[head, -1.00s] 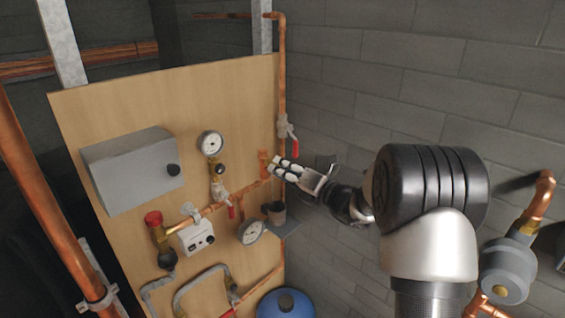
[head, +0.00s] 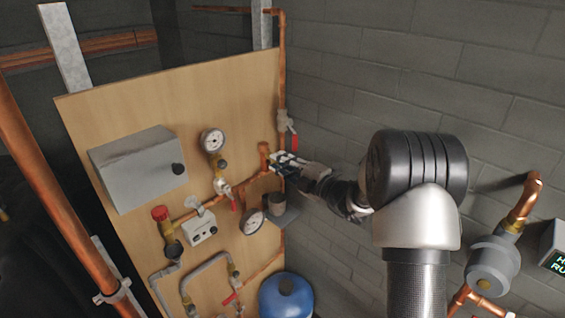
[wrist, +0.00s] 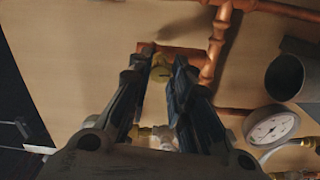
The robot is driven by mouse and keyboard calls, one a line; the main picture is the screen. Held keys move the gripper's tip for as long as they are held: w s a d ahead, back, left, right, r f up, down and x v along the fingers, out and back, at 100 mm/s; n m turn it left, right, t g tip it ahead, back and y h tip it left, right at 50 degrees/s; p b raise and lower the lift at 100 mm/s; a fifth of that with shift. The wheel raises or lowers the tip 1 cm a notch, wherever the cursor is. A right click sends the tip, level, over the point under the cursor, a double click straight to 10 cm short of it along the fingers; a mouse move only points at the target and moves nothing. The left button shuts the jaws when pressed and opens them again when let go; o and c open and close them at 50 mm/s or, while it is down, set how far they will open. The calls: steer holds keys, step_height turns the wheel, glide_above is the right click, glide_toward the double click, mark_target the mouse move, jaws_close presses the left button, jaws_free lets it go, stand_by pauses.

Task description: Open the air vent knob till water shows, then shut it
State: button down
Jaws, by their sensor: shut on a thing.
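The air vent knob (wrist: 161,72) is a small brass-coloured piece on a short copper stub, in the middle of the wrist view. My gripper (wrist: 162,66) has its two dark fingers on either side of the knob and is shut on it. In the head view my gripper (head: 284,163) is at the right edge of the wooden board, beside the copper pipe. It hides the knob there. A dark cup (wrist: 285,77) is at the right in the wrist view, and it also shows below my gripper in the head view (head: 275,204). I see no water.
A round gauge (wrist: 270,128) is below the cup. Copper pipes (wrist: 216,55) run close to my fingers. A red-handled valve (head: 291,140) is just above my gripper in the head view. A grey brick wall (head: 400,80) stands to the right.

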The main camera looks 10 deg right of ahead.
steer(key=shift+m, duration=0.4)
steer(key=c, duration=1.4)
jaws_free()
steer(key=v, duration=1.2)
